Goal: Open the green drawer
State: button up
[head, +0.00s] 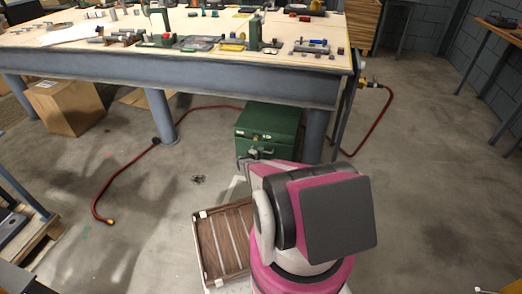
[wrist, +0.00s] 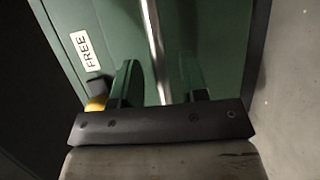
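The green drawer unit (head: 268,125) stands on the floor under the workbench, and its green front (wrist: 215,35) fills much of the wrist view. A bright metal bar (wrist: 152,30), which looks like the handle, runs across that front. My gripper (wrist: 161,78) is open at the front, its two fingers apart on either side of the bar with gaps showing. I cannot tell how deep the fingers reach around it. In the head view my arm hides the lower right of the unit, and the fingers are hard to make out.
A white "FREE" label (wrist: 86,51) and a yellow part (wrist: 96,103) are on the front beside my gripper. The workbench (head: 180,66) stands above, with a leg (head: 316,135) right of the unit. A red hose (head: 120,178) lies on the floor. A cardboard box (head: 65,107) is at left.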

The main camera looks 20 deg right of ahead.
jog(key=shift+x, duration=0.9)
grip_shut()
jog(key=shift+s, duration=0.1)
